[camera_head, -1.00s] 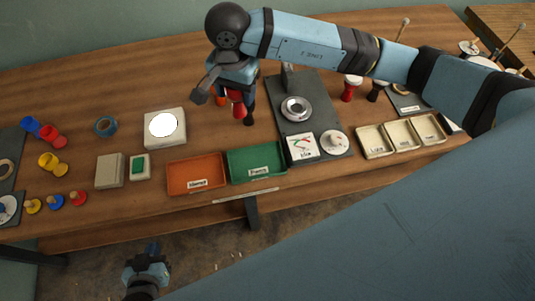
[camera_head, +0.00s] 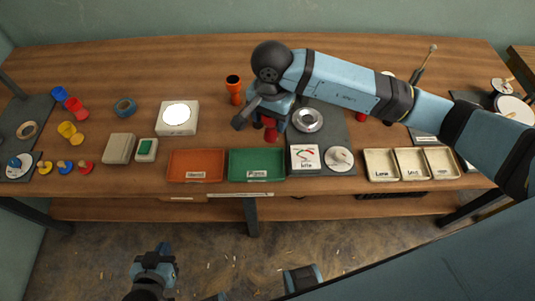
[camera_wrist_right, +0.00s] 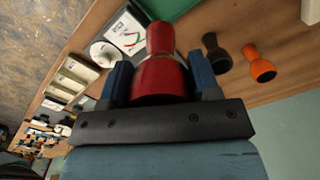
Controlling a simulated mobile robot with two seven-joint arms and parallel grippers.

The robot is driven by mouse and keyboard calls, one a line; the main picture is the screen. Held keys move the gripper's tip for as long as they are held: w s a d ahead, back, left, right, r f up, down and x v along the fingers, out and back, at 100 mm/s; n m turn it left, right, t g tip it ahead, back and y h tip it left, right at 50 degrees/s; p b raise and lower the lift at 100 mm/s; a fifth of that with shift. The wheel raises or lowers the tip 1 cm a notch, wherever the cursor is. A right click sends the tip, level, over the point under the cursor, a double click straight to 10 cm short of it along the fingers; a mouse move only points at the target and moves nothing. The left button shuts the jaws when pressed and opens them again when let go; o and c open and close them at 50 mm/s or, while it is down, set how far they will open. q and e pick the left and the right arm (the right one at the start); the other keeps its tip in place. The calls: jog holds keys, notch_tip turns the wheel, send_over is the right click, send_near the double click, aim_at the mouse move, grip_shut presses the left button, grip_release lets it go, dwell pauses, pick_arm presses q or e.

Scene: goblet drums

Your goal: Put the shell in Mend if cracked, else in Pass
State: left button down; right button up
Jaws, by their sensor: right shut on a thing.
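My right gripper (camera_head: 269,122) is shut on a red goblet-shaped shell (camera_head: 271,135), above the table behind the green tray. The right wrist view shows the red shell (camera_wrist_right: 158,72) between the two blue fingers, with a pale band around its waist. I see no crack on the side shown; the rest is hidden. The green tray (camera_head: 232,171) has a label that seems to read Pass. The orange tray (camera_head: 172,171) is beside it on the left; its label is too small to read surely. My left gripper (camera_head: 153,263) hangs low in front of the table; its opening is unclear.
An orange shell (camera_head: 235,88) stands at the back; a dark shell (camera_wrist_right: 214,54) shows near it in the right wrist view. A lit white panel (camera_head: 191,131) and cream trays (camera_head: 380,177) flank these.

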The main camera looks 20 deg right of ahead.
notch_tip(320, 180, down, 14)
jog(key=shift+f+p, duration=0.2)
jog(key=shift+p, duration=0.7)
jog(key=shift+f, duration=0.3)
jog(key=shift+f, duration=0.1)
jog(key=shift+f, duration=0.15)
jog(key=o, duration=1)
